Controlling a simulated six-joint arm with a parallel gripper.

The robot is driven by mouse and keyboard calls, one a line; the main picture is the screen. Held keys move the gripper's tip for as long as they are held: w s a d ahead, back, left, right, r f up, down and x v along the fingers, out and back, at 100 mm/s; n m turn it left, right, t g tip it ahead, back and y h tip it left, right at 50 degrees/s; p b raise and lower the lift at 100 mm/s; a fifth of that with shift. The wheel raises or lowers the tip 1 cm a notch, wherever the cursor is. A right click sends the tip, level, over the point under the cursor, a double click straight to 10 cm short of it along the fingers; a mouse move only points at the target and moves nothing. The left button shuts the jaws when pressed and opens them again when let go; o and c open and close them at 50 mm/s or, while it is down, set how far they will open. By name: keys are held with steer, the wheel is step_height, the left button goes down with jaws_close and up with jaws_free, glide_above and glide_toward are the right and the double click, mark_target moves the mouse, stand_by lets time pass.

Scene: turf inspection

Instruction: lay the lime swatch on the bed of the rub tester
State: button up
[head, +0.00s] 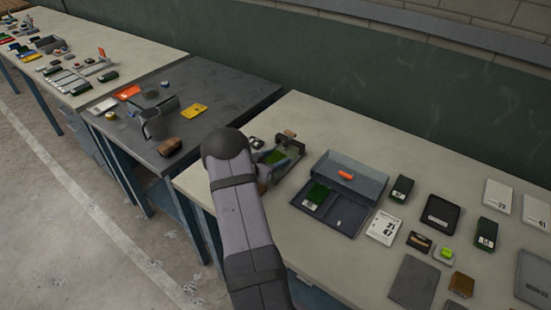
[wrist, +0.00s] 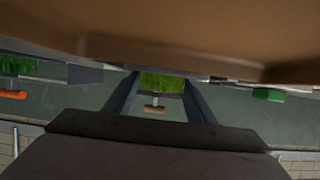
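The lime swatch (wrist: 162,82) is a small turf-like green piece between the two dark fingers of my gripper (wrist: 160,90) in the wrist view, touching both sides. In the head view, green (head: 275,157) shows at the end of my arm, over the rub tester (head: 294,152). The tester is a grey frame with a wooden handle (head: 289,133), which also shows beyond the swatch in the wrist view (wrist: 155,108). My arm hides part of the tester. I cannot tell whether the swatch touches the bed.
Cards, dark green blocks and a lime-topped item (head: 447,253) lie farther right. A dark table (head: 225,90) stands left.

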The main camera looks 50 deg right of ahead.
steer(key=shift+r, duration=0.1)
steer(key=shift+r, duration=0.15)
steer(key=b+v, duration=0.1)
steer(key=v, duration=1.1)
steer(key=shift+b, duration=0.35)
